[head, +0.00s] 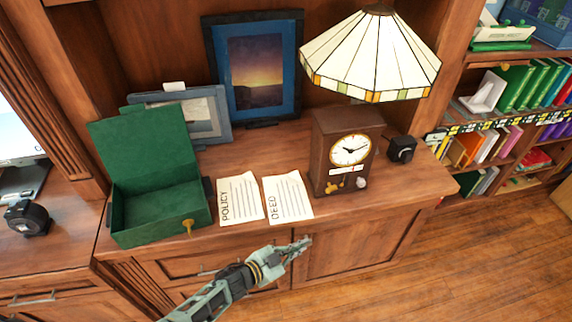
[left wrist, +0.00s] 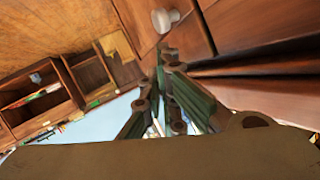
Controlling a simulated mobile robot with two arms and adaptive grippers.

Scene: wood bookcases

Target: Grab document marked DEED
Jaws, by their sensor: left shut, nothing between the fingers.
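The paper marked DEED (head: 288,197) lies flat on the wooden cabinet top, close to its front edge. A second paper marked POLICY (head: 240,198) lies just left of it. My left gripper (head: 304,243) is in front of the cabinet doors, below the counter edge and below the DEED paper, apart from it. It is shut and empty. In the left wrist view the gripper's fingers (left wrist: 172,90) show near a cabinet door and knob; neither paper can be made out there. My right gripper is not in view.
An open green box (head: 160,205) with a key in its front stands left of the papers. A wooden clock (head: 345,150) under a stained-glass lamp (head: 371,55) stands right of them. Picture frames stand behind. Bare counter lies behind the papers.

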